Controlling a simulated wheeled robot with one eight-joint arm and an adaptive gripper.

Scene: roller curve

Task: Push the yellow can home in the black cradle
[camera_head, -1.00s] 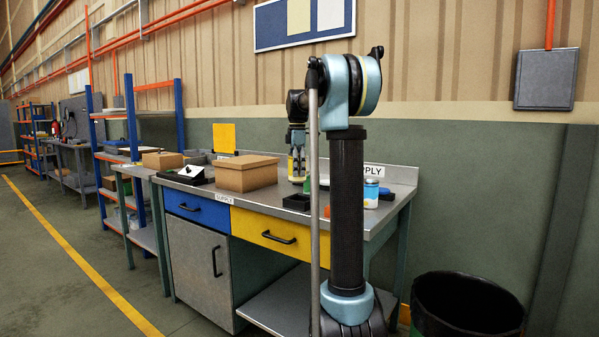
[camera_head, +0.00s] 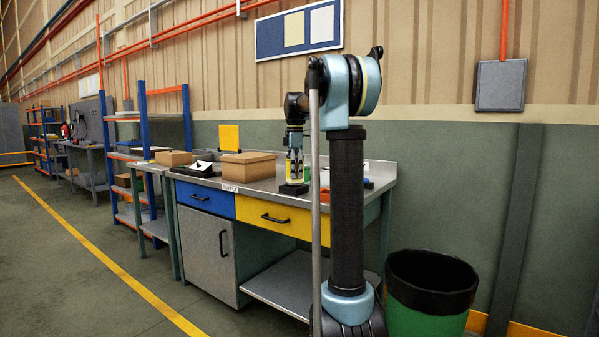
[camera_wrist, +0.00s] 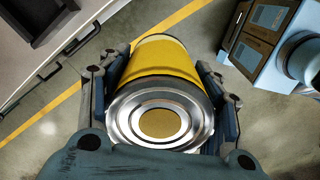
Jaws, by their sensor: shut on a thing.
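My gripper (camera_head: 294,166) is shut on the yellow can (camera_wrist: 158,62), with fingers along both sides. The can's silver ringed end faces the wrist camera. In the head view, the can (camera_head: 294,181) shows small and upright under the gripper, over the bench. The black cradle (camera_head: 293,190) is near the bench's front edge, directly below the can in the picture. I cannot tell whether the can touches it or is inside it. An open black tray-like thing (camera_wrist: 38,18) shows at the upper left of the wrist view; I cannot tell whether it is the cradle.
A cardboard box (camera_head: 249,166) stands left of the cradle on the grey bench. A small blue item (camera_head: 368,183) lies to the right, partly hidden by my arm. The blue drawer (camera_head: 206,198) and yellow drawer (camera_head: 275,216) are below. A green bin (camera_head: 428,300) stands at right.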

